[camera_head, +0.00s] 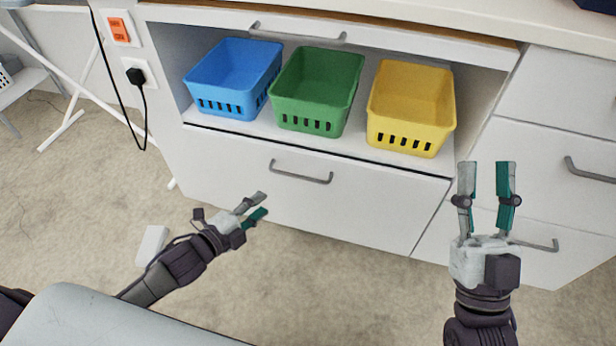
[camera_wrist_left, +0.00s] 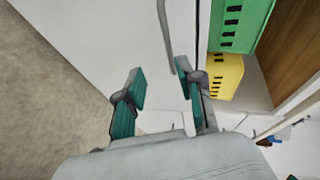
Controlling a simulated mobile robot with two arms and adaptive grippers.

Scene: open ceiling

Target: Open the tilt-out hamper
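The tilt-out hamper's white front panel (camera_head: 340,205) sits below the shelf with the baskets and looks closed, flush with the cabinet. Its grey bar handle (camera_head: 301,173) is near the panel's top middle. My left gripper (camera_head: 263,203) is open and empty, in front of the panel, left of and below the handle. My right gripper (camera_head: 487,170) is open and empty, right of the panel.
Blue (camera_head: 233,75), green (camera_head: 316,88) and yellow (camera_head: 412,105) baskets stand on the open shelf above. Drawers (camera_head: 555,145) with handles are at right. A black plug (camera_head: 135,76) and cord hang at left. The carpet (camera_head: 310,270) before the panel looks clear.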

